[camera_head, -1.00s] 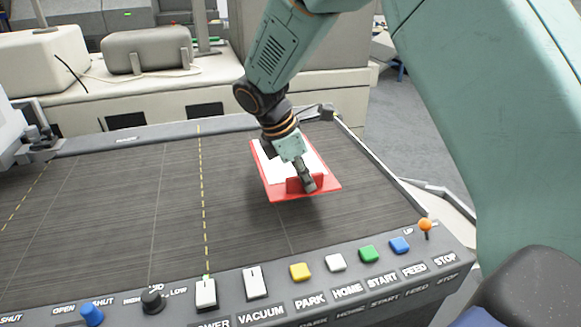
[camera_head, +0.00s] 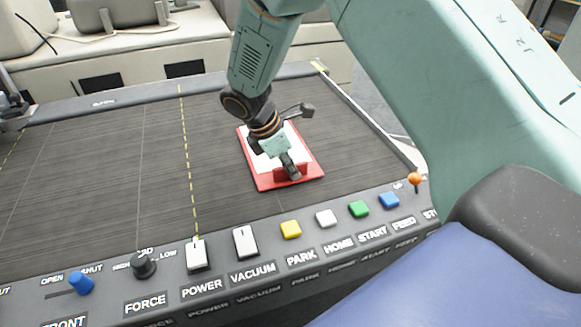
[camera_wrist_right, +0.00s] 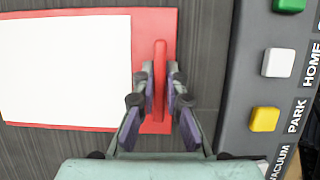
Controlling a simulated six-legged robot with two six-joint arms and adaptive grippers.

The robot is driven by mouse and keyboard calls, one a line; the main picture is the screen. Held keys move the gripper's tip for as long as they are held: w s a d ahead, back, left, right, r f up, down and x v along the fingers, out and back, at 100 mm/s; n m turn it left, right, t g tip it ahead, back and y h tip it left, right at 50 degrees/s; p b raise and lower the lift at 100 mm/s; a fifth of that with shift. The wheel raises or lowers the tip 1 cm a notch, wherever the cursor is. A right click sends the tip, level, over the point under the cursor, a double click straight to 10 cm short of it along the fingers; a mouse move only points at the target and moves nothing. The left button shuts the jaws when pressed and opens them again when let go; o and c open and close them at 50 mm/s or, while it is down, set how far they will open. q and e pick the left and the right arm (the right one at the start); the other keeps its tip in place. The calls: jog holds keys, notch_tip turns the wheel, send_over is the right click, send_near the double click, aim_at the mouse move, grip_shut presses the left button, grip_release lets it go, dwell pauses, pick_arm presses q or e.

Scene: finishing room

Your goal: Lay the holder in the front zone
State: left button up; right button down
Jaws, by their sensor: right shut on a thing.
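The holder (camera_head: 309,166) is a flat red board with a white sheet on it and a raised red grip along its near edge. It is over the right part of the dark bed, near the front panel; whether it touches the bed I cannot tell. My right gripper (camera_head: 292,172) is shut on the raised red grip. In the right wrist view the holder (camera_wrist_right: 169,24) fills the upper left, and the fingers of my right gripper (camera_wrist_right: 160,95) stand on both sides of the grip. The front zone's outline cannot be made out for certain. My left gripper is not in view.
The control panel (camera_head: 215,270) runs along the bed's front edge with coloured buttons, white switches and an orange-topped lever (camera_head: 414,179). A yellow dashed line (camera_head: 186,140) crosses the bed left of the holder. The bed (camera_head: 90,190) is clear there.

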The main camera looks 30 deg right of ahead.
jog(key=shift+a, duration=0.1)
jog(key=shift+s+d+f, duration=0.1)
jog(key=shift+d+f, duration=0.05)
jog(key=shift+d, duration=0.35)
jog(key=c, duration=1.8)
grip_release()
jog(key=o, duration=0.4)
jog(key=shift+a, duration=0.4)
jog(key=shift+d, duration=0.3)
jog(key=p+v, duration=0.1)
jog(key=v, duration=1)
jog(key=shift+d, duration=0.15)
jog(key=shift+a+r, duration=0.4)
jog(key=shift+r, duration=0.2)
